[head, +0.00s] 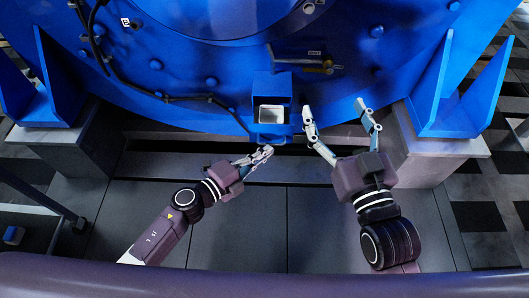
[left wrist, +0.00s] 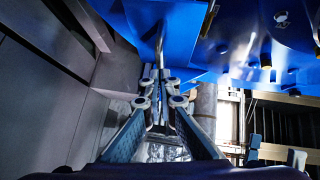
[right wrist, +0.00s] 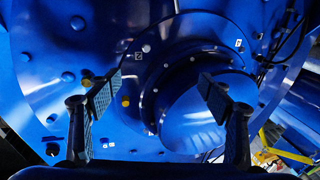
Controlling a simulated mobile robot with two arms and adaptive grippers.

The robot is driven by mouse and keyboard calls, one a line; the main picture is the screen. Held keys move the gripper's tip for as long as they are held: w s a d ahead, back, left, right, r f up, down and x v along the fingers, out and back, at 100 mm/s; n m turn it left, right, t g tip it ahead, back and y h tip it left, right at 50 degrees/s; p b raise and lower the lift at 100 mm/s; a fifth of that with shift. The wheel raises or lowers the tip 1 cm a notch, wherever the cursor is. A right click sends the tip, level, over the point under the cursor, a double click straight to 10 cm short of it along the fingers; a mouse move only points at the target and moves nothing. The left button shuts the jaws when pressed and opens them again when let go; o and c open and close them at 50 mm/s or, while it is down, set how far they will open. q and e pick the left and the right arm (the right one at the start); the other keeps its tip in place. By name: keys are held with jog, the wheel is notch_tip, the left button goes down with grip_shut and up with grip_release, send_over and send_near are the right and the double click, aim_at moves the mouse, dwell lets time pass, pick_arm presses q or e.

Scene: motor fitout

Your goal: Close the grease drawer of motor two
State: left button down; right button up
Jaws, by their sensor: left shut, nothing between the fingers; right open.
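The grease drawer (head: 270,134) is a small blue box low on the front of the big blue motor (head: 215,75). It stands pulled out, and its pale grey inside shows from above. My left gripper (head: 268,150) is shut and empty, its fingertips just below the drawer's front edge; I cannot tell whether they touch it. In the left wrist view the shut fingers (left wrist: 160,75) point at blue metal with a thin rod (left wrist: 160,42). My right gripper (head: 341,106) is open and empty, to the right of the drawer. In the right wrist view its fingers (right wrist: 157,95) stand wide apart before the motor.
Blue motor feet rest on grey blocks at left (head: 65,150) and right (head: 435,150). A dark cable (head: 180,98) runs along the motor's left side. The grey floor between the blocks is clear.

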aim_at(266, 133)
pick_arm(q)
jog(key=shift+w, duration=0.25)
pick_arm(e)
jog(key=shift+r, duration=0.4)
pick_arm(q)
jog(key=shift+w, duration=0.1)
jog(key=w, duration=0.6)
jog(key=shift+w+b, duration=0.35)
jog(key=w+b, duration=0.1)
jog(key=w, duration=0.4)
jog(key=shift+w, duration=0.15)
jog(key=shift+w+a+r, duration=0.1)
jog(key=shift+a+r, duration=0.05)
jog(key=shift+r, duration=0.05)
pick_arm(e)
jog(key=s+r+t+y, duration=0.1)
jog(key=s+r+t, duration=0.2)
jog(key=r, duration=0.6)
jog(key=shift+a+r+t+y, duration=0.15)
jog(key=shift+a+t+y, duration=0.2)
jog(key=shift+t, duration=0.85)
